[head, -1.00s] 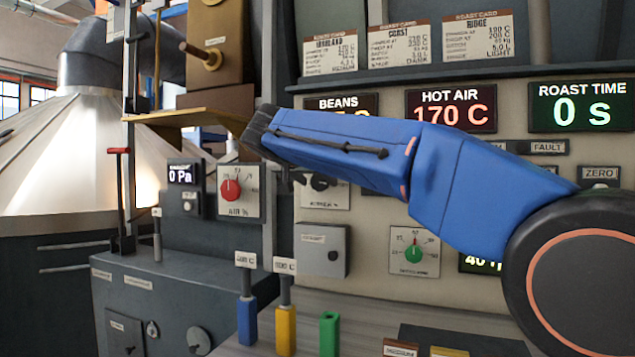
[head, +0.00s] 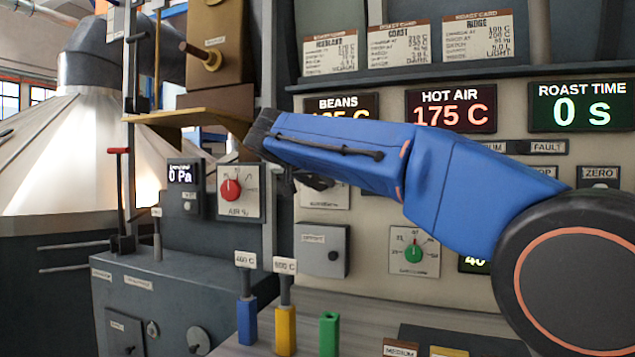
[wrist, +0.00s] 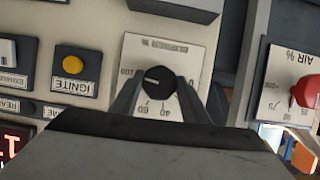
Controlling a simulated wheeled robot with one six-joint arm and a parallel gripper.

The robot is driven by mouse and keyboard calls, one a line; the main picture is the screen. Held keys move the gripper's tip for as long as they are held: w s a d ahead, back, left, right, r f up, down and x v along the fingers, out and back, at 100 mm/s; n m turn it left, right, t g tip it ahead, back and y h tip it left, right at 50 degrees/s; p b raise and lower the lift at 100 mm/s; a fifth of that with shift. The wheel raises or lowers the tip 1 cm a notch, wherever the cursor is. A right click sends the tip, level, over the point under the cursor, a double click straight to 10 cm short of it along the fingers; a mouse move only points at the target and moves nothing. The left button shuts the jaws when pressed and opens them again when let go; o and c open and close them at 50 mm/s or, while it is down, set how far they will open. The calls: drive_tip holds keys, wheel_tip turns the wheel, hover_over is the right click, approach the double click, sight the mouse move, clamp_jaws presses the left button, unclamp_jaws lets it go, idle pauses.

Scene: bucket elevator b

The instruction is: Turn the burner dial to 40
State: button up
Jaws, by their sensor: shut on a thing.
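The burner dial is a round black knob (wrist: 160,83) on a pale scale plate (wrist: 187,58), seen upside down in the wrist view. A white mark on the knob points to the left of the picture, on the side away from the 0 and above the 60. The 40 and 60 show below the knob. My gripper (wrist: 158,90) is shut on the knob, one finger on each side. In the head view my gripper (head: 316,182) and arm cover most of the dial; only part of its plate (head: 325,198) shows.
A red air dial (head: 231,189) sits left of the burner dial, and a green-knobbed dial (head: 415,252) lower right. An ignite button (wrist: 73,64) is beside the burner plate. A grey box (head: 322,250) juts out below. The hot air display (head: 451,110) reads 175 C.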

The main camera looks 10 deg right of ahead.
drive_tip(key=n+h, duration=0.1)
drive_tip(key=n, duration=0.1)
drive_tip(key=n+g+h, duration=0.1)
drive_tip(key=n, duration=0.1)
drive_tip(key=shift+w+a+f+n+g+h, duration=0.1)
drive_tip(key=shift+a+n+g+h, duration=0.05)
drive_tip(key=shift+n+g+h, duration=0.2)
drive_tip(key=n+h, duration=0.3)
drive_tip(key=n, duration=0.2)
drive_tip(key=shift+f, duration=0.1)
drive_tip(key=n+h, duration=0.1)
drive_tip(key=n, duration=0.3)
drive_tip(key=shift+f+n+h, duration=0.1)
drive_tip(key=shift+n+h, duration=0.25)
drive_tip(key=shift+f+n+t+h, duration=0.1)
drive_tip(key=shift+n+t+h, duration=0.35)
drive_tip(key=shift+n, duration=0.75)
drive_tip(key=shift+f+n+t+h, duration=0.15)
drive_tip(key=shift+n+t, duration=0.45)
drive_tip(key=shift+n, duration=0.6)
drive_tip(key=shift+r, duration=0.1)
drive_tip(key=o, duration=1.1)
drive_tip(key=shift+c, duration=0.2)
